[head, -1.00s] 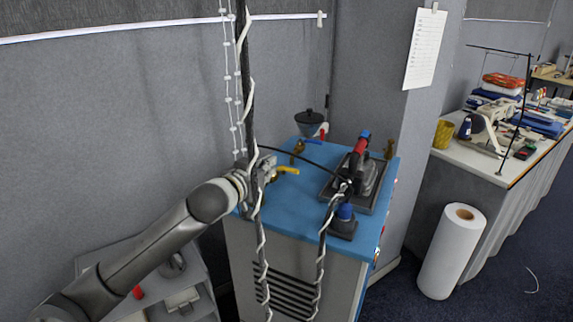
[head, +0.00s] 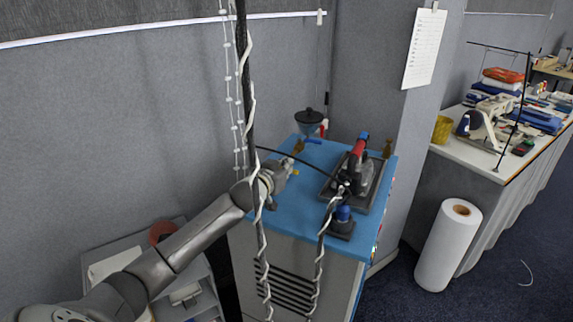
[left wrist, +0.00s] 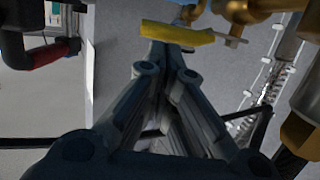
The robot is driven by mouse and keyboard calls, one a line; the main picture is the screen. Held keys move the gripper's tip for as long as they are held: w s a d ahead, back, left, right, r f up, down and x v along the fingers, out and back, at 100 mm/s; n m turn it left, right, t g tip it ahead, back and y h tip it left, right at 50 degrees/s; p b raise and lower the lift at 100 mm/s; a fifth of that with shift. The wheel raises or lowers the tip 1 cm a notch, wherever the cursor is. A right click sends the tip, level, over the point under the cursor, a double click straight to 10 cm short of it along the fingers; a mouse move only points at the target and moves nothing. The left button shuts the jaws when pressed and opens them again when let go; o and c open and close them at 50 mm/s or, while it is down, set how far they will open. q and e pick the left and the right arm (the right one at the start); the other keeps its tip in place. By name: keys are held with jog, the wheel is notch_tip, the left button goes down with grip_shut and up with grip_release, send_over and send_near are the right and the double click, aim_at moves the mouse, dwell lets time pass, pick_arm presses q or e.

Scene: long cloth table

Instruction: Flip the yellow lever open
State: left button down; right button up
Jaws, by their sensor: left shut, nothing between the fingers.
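The yellow lever (left wrist: 175,32) shows in the left wrist view as a flat yellow bar lying crosswise just past my fingertips, beside brass fittings (left wrist: 245,10). In the head view only a small bit of the yellow lever (head: 296,173) shows at the left edge of the blue worktop. My left gripper (left wrist: 172,50) is shut and empty, its fingertips close to the lever's near side; I cannot tell whether they touch. The left gripper (head: 287,165) also shows in the head view, partly covering the lever and its valve. My right gripper is not in view.
A red-handled iron (head: 362,172) stands on the blue worktop (head: 290,215). A dark pole (head: 245,100) with a white spiral cord rises in front of my left arm.

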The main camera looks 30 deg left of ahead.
pick_arm(q)
jog(key=shift+w+d+f, duration=0.1)
jog(key=shift+f, duration=0.05)
dwell(0.4)
jog(key=shift+w+n+y+b, duration=0.15)
jog(key=shift+n+y+b, duration=0.15)
jog(key=shift+y+b, duration=0.2)
jog(key=shift+w+y, duration=0.1)
jog(key=shift+y, duration=0.2)
jog(key=shift+w+d+n+b, duration=0.1)
jog(key=shift+w+n+b, duration=0.05)
jog(key=shift+n+b, duration=0.3)
jog(key=w+a+n+g+y+b, duration=0.4)
jog(key=y+b, duration=0.5)
jog(key=b, duration=0.9)
jog(key=shift+w+a+n+g, duration=0.2)
jog(key=shift+w+n+g, duration=1)
jog(key=shift+w+n, duration=0.7)
